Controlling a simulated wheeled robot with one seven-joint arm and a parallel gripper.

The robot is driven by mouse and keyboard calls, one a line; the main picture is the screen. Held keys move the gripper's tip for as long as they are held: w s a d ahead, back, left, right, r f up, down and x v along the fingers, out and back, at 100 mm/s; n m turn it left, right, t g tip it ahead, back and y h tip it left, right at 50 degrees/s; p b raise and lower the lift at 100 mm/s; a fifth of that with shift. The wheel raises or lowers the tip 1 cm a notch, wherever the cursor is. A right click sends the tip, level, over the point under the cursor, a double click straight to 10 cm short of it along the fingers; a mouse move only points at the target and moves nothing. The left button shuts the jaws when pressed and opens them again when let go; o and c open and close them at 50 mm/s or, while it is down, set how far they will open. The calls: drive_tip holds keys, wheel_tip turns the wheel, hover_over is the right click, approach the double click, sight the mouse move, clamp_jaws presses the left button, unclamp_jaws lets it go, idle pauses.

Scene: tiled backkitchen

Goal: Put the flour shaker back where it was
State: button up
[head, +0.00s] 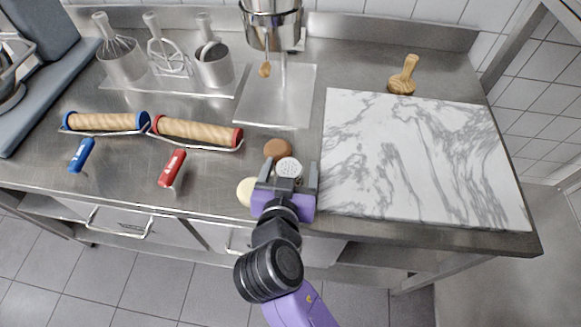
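The flour shaker (288,166), with a pale perforated round top, is at the front of the steel counter, left of the marble slab. Its body is mostly hidden below the top and by my gripper. My gripper (290,168) reaches in from the front, its fingers spread to either side of the shaker. Gaps show between the fingers and the shaker's top, so the gripper looks open. A brown round disc (277,149) lies just behind the shaker. A cream round disc (246,191) lies to its front left, partly beside my gripper.
The marble slab (420,155) fills the counter's right side, with a wooden tool (403,75) behind it. Blue-ended (105,122) and red-ended (195,132) rolling pins lie left. A mixer with steel bowl (271,28) and utensil canisters (213,68) stand at the back.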

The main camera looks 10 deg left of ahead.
drive_tip(key=shift+r, duration=0.25)
drive_tip(key=b+v, duration=0.1)
drive_tip(key=v, duration=1.1)
drive_tip(key=shift+f, duration=0.15)
drive_tip(key=a+r+n+t+y, duration=0.1)
drive_tip(key=a+r+n+y, duration=0.2)
drive_tip(key=a+n+y, duration=0.35)
drive_tip(key=s+d+f+m+h, duration=0.3)
drive_tip(key=s+d, duration=0.7)
drive_tip(key=d, duration=0.5)
drive_tip(key=s+d+f+m+h, duration=0.3)
drive_tip(key=s+d, duration=0.8)
drive_tip(key=d, duration=0.4)
drive_tip(key=shift+s+d+f, duration=0.3)
drive_tip(key=shift+s+f, duration=0.05)
